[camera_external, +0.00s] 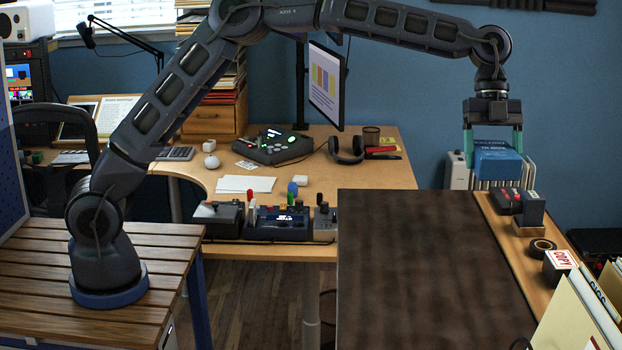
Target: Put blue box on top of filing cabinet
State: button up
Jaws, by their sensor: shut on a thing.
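My gripper (493,146) is at the upper right, pointing down, with teal fingers on either side of a blue box (497,162). It is shut on the box and holds it near the far end of a narrow wooden ledge. A pale ribbed object stands behind the box, and I cannot tell whether they touch. No filing cabinet is clearly identifiable. A large dark brown flat top (430,265) lies at the front, left of the ledge, and its upper face is bare. I cannot tell if it is the cabinet's top.
The ledge (512,262) carries dark small items, a tape roll (542,246) and a COPY box (558,262). Folders (575,315) stand at the front right. A desk (385,180) behind holds a monitor (327,85), headphones (347,150) and control boxes (280,222).

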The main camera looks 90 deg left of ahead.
jog(key=s+d+r+m+g, duration=0.1)
jog(key=s+d+r, duration=0.15)
jog(key=d, duration=0.45)
jog(key=s+d+r+m, duration=0.1)
jog(key=s+d+m, duration=0.1)
jog(key=s+d, duration=0.35)
jog(key=r+m, duration=0.2)
send_over(435, 312)
jog(key=a, duration=0.1)
jog(key=shift+g, duration=0.5)
jog(key=f, duration=1.9)
jog(key=shift+w+a+f, duration=0.15)
jog(key=shift+w+f, duration=0.1)
jog(key=shift+f, duration=0.1)
jog(key=o, duration=1.3)
jog(key=shift+f, duration=0.15)
